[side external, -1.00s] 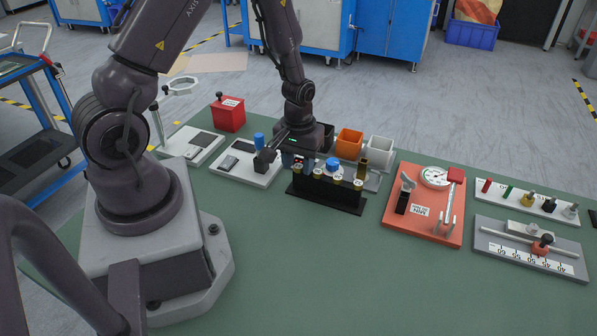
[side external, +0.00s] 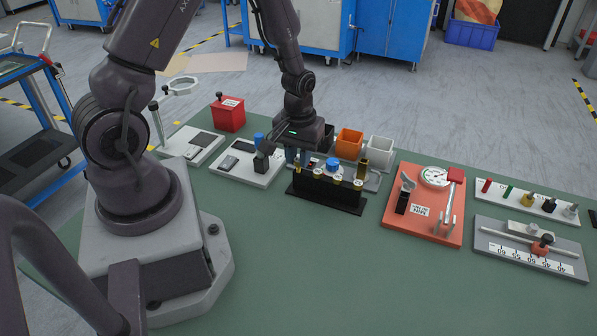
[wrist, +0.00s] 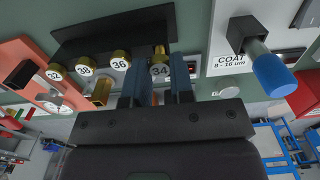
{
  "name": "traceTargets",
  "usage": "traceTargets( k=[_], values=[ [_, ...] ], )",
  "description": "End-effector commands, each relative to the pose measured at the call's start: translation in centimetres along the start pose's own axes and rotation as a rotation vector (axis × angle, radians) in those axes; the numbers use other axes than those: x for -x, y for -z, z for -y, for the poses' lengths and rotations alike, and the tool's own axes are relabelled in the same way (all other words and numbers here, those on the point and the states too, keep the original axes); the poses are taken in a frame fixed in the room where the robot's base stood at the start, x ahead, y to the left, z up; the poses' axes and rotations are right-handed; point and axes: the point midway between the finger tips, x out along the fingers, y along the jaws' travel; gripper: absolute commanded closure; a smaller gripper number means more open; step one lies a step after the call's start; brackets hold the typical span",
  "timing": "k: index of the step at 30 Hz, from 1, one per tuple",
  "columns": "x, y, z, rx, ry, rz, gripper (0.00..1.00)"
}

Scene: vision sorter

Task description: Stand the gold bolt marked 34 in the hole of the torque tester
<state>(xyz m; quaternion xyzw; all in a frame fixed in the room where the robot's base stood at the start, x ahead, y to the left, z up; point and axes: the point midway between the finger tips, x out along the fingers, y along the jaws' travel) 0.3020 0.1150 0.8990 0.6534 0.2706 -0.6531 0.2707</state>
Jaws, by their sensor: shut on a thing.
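The gold bolt marked 34 (wrist: 160,68) is between the two blue-grey fingers of my gripper (wrist: 158,92) in the wrist view. My gripper is shut on it. In the side view my gripper (side external: 298,158) is over the left end of the black bolt rack (side external: 325,190). The bolt's head looks nearer the wrist camera than the others; whether its lower end is clear of the rack I cannot tell. An orange plate with a round dial (side external: 434,177) stands right of the rack. No readable label shows which device is the torque tester.
Gold bolts 36 (wrist: 120,62), 38 (wrist: 85,67) and 32 (wrist: 55,73) stand in the rack. A blue-capped part (side external: 333,164) stands behind it. Behind are an orange bin (side external: 349,143) and a white bin (side external: 380,150). The green table front is clear.

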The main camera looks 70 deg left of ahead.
Motion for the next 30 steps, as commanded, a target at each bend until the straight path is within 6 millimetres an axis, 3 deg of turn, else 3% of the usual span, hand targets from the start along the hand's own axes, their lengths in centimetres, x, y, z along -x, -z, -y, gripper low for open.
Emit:
traceTargets(
  k=[30],
  values=[
    [4.5,0.0,0.0,0.0,0.0,0.001,0.97]
  ],
)
